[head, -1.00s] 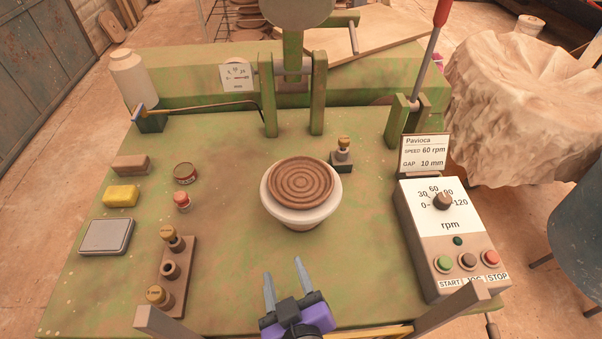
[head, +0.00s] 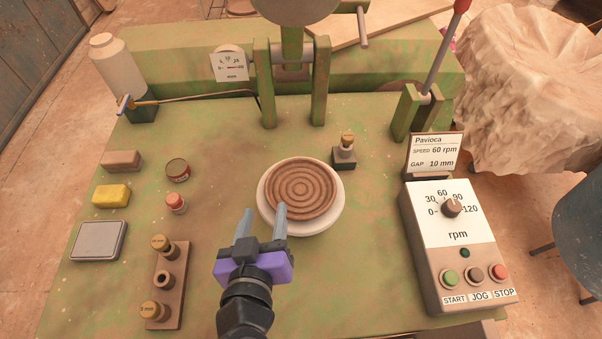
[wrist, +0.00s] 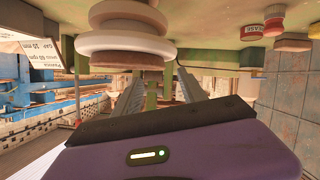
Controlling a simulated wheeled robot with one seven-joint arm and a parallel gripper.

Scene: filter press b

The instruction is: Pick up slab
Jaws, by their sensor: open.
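A round brown slab with concentric rings (head: 300,188) lies flat on a white round stand (head: 331,215) in the middle of the green table. In the wrist view, which is upside down, the slab (wrist: 124,61) shows edge-on with the white stand (wrist: 125,42) above it in the picture. My gripper (head: 262,210) is open and empty at the front-left of the stand in the head view. Its right finger overlaps the stand's rim there; I cannot tell if they touch. Both fingers also show in the wrist view (wrist: 165,78), pointing away from the camera.
A control box (head: 461,260) and sign (head: 433,153) stand at the right. A brown block (head: 121,160), yellow block (head: 111,194), grey plate (head: 98,240), small tins (head: 177,169) and peg holder (head: 165,300) are at the left. A press frame (head: 291,85) stands behind.

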